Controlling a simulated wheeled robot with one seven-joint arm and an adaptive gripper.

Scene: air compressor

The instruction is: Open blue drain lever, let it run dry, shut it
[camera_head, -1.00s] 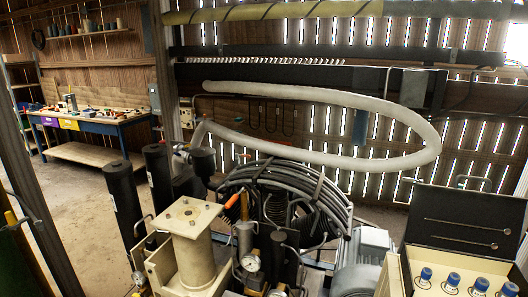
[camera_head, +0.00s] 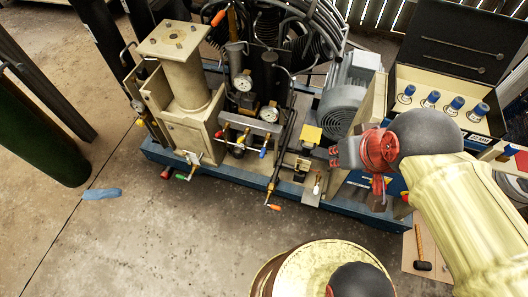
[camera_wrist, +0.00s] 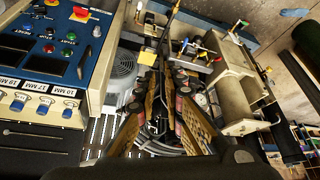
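The blue lever (camera_head: 263,153) is a small blue-tipped handle on the valve group at the compressor's front, below the pressure gauges. Its exact angle is too small to tell. My gripper (camera_head: 334,153) is to the right of the blue lever, apart from it, above the front of the compressor frame. In the wrist view my gripper (camera_wrist: 164,76) shows two fingers spread apart with nothing between them. The valve group also shows small in the wrist view, beyond the fingertips. I cannot see any liquid running.
Other handles sit close by: red (camera_head: 219,133), green (camera_head: 181,177) and orange (camera_head: 273,207). The motor (camera_head: 342,108) stands behind my gripper. A control panel (camera_wrist: 66,40) is left in the wrist view.

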